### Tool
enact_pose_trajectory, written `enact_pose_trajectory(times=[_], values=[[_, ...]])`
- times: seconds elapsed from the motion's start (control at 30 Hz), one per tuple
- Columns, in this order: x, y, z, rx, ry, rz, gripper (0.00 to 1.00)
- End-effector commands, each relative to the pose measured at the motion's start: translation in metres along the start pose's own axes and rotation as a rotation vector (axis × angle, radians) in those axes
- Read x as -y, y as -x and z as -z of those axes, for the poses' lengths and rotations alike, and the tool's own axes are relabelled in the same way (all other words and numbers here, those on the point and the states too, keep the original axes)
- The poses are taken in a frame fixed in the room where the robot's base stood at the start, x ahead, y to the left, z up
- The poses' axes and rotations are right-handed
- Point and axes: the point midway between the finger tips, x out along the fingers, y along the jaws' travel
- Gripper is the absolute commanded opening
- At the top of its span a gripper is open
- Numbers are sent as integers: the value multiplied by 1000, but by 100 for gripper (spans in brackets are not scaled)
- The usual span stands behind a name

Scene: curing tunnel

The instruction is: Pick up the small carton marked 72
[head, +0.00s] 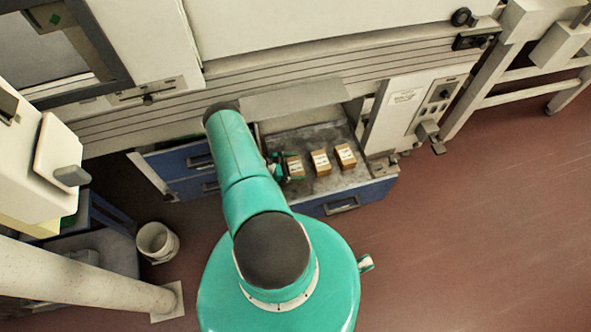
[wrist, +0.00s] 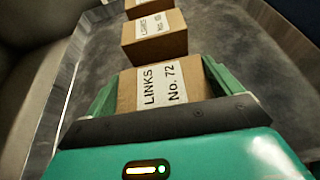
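The carton marked 72 (wrist: 130,90) is a small brown box with a white label reading "LINKS No. 72", nearest in the wrist view. In the head view it appears to be the leftmost carton (head: 295,168) on the grey surface. My gripper (wrist: 162,72) has its green fingers on both sides of this carton, close to its side faces. I cannot tell whether the fingers press on it or leave a small gap. In the head view my gripper (head: 286,168) is at the carton's left, partly hidden by my arm.
Another labelled carton (wrist: 155,45) stands just beyond, with a further one (wrist: 140,8) behind it. In the head view they are the middle carton (head: 320,161) and right carton (head: 345,155). The grey surface (head: 325,185) has raised edges. A beige control panel (head: 436,100) stands to the right.

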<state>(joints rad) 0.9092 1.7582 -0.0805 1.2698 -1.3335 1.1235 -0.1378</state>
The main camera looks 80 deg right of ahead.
Motion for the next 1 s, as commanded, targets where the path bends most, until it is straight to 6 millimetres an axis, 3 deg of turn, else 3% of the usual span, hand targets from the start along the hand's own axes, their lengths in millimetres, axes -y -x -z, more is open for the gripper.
enact_pose_trajectory(times=[0.37, 0.57, 1.0], values=[[0, 1, -2, 1, 0, -1, 64], [-2, 7, -15, 2, 0, -3, 64], [-1, 40, -94, 1, -1, -2, 64]])
